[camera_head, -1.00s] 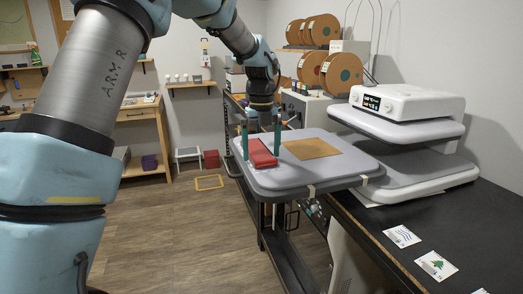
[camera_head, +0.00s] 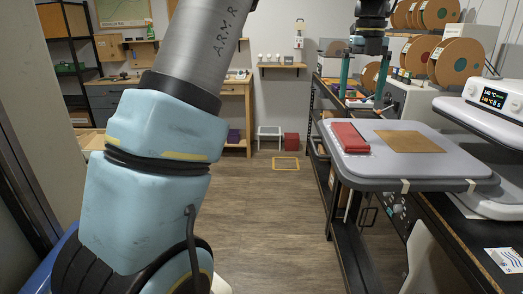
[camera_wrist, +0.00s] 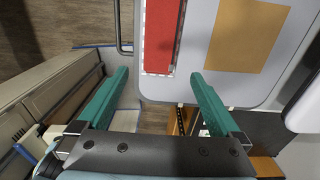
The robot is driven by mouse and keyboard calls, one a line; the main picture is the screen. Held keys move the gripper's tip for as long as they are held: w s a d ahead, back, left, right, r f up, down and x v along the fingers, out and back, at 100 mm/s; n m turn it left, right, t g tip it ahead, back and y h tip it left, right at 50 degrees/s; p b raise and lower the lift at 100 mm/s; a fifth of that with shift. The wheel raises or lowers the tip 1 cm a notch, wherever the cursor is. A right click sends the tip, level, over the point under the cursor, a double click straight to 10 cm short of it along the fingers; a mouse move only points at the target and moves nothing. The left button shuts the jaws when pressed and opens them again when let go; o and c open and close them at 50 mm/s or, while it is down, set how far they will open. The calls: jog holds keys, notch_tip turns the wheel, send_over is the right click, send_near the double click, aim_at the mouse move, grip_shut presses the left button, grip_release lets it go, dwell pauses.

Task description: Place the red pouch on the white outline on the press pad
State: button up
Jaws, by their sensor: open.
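The red pouch (camera_head: 349,138) lies flat near the left edge of the grey press pad (camera_head: 368,176). In the wrist view the pouch (camera_wrist: 164,35) lies on the white dashed outline (camera_wrist: 158,74), which shows along its left side and lower end. The rest of the outline is hidden under the pouch. My gripper (camera_head: 361,100) is open and empty, raised above and beyond the pouch, with its two green fingers apart. In the wrist view the gripper (camera_wrist: 160,75) has its fingers spread wider than the pouch, which shows beyond the fingertips.
A tan sheet (camera_head: 410,141) lies on the pad right of the pouch. The white heat press (camera_head: 500,100) stands at the right, near orange-brown spools (camera_head: 458,62). A printed card (camera_head: 506,260) lies on the black bench. Open wooden floor (camera_head: 265,215) lies left of the bench.

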jog(key=a+f+n, duration=0.5)
jog(key=a+n, duration=0.4)
jog(key=a+f+n, duration=0.5)
jog(key=a+n, duration=0.3)
jog(key=a, duration=0.2)
jog(key=s+a+f+n, duration=0.4)
jog(key=s+a+n, duration=0.1)
jog(key=a+n, duration=0.3)
jog(key=s+a+f+n+t, duration=0.1)
jog(key=s+a+f+n, duration=0.3)
jog(key=a+n, duration=0.5)
jog(key=shift+s+a+f+n+t, duration=0.35)
jog(key=shift+s+n, duration=0.65)
jog(key=shift+n, duration=0.2)
